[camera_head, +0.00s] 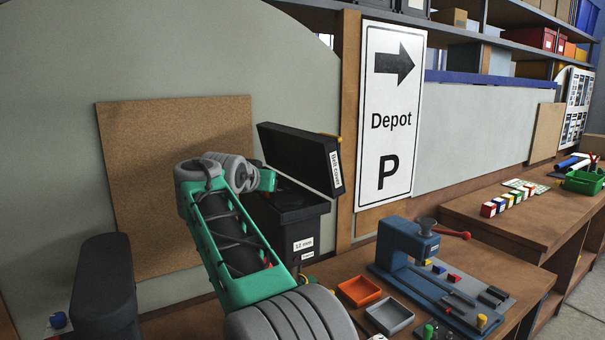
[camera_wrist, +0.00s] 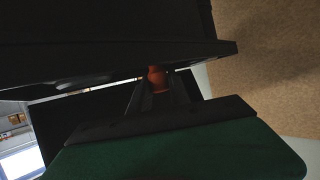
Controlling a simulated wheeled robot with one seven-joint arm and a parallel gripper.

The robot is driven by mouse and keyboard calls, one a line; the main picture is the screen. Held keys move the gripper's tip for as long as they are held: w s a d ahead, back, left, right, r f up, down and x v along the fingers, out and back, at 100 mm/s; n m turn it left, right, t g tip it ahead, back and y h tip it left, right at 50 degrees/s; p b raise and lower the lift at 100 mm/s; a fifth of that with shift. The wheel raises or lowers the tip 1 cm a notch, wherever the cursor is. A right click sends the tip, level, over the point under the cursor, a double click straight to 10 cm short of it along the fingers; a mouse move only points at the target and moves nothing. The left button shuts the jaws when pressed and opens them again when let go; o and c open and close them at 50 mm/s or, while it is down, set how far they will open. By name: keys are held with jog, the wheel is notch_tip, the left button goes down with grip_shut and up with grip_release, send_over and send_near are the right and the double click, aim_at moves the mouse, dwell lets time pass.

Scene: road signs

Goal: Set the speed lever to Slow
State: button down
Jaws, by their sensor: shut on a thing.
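A black machine (camera_head: 290,215) with a raised lid (camera_head: 300,158) labelled "Belt cover" stands on the bench, behind and right of my arm in the head view. Its front carries a small "12 mm" label. In the wrist view, my gripper (camera_wrist: 157,84) is shut on an orange-red knob (camera_wrist: 157,73), with a dark finger on each side. The knob sits close under a dark edge of the machine (camera_wrist: 110,65). The lever's shaft and any Slow marking are hidden. In the head view, the gripper and knob are hidden by my arm and the machine.
A cork board (camera_head: 150,150) is on the wall behind my arm. A blue press (camera_head: 410,250) with a red handle, an orange tray (camera_head: 359,291) and a grey tray (camera_head: 390,316) stand to the right. A "Depot P" sign (camera_head: 391,115) hangs behind the bench.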

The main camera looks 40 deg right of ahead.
jog(key=shift+a, duration=0.15)
jog(key=c, duration=1.3)
grip_release()
jog(key=shift+a, duration=0.1)
jog(key=shift+o, duration=0.5)
jog(key=shift+d, duration=0.2)
jog(key=shift+a, duration=0.1)
jog(key=b+v, duration=0.2)
jog(key=v, duration=0.5)
jog(key=shift+s+a+r, duration=0.15)
jog(key=shift+s+a, duration=0.05)
jog(key=shift+s, duration=0.05)
